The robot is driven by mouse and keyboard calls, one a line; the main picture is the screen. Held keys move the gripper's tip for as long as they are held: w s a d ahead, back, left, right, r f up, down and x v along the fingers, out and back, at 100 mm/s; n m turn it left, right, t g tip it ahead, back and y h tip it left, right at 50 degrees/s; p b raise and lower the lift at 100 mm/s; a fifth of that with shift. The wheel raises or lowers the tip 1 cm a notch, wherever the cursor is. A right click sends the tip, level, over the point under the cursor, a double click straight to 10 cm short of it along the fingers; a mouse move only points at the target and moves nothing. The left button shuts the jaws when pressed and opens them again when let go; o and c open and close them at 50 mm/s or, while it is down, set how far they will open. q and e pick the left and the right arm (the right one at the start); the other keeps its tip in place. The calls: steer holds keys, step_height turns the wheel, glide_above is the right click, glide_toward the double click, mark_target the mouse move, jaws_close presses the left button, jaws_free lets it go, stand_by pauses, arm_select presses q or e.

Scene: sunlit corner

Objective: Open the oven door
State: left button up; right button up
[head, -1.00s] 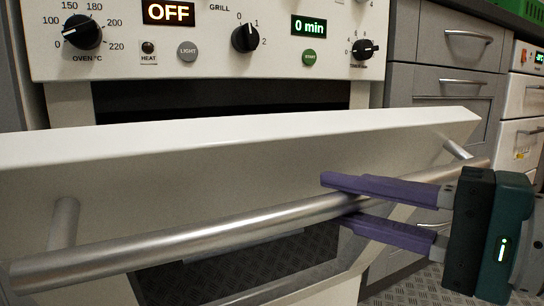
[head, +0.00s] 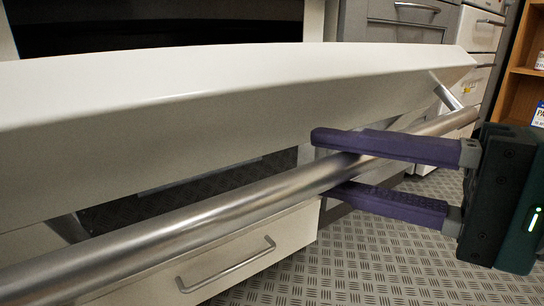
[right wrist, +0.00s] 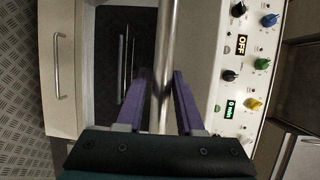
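The white oven door (head: 180,90) hangs partly open in the head view, tilted out from the dark oven opening (head: 160,22). Its silver bar handle (head: 240,205) runs across the front on short posts. My right gripper (head: 335,165) has one purple finger above the bar and one below, near the bar's right part. The contact faces are hidden. My left gripper is not in view.
A white drawer (head: 230,262) with its own handle lies below the door. Grey cabinets (head: 400,25) stand to the right, and a wooden shelf (head: 525,80) is at the far right. The patterned floor (head: 370,265) is clear in front. The oven's control panel (right wrist: 240,75) shows in the wrist view.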

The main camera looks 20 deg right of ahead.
steer(key=shift+o, duration=1.4)
steer(key=shift+w+a, duration=0.1)
steer(key=shift+w, duration=0.05)
steer(key=shift+r, duration=0.1)
steer(key=v, duration=1)
steer(key=shift+p, duration=0.3)
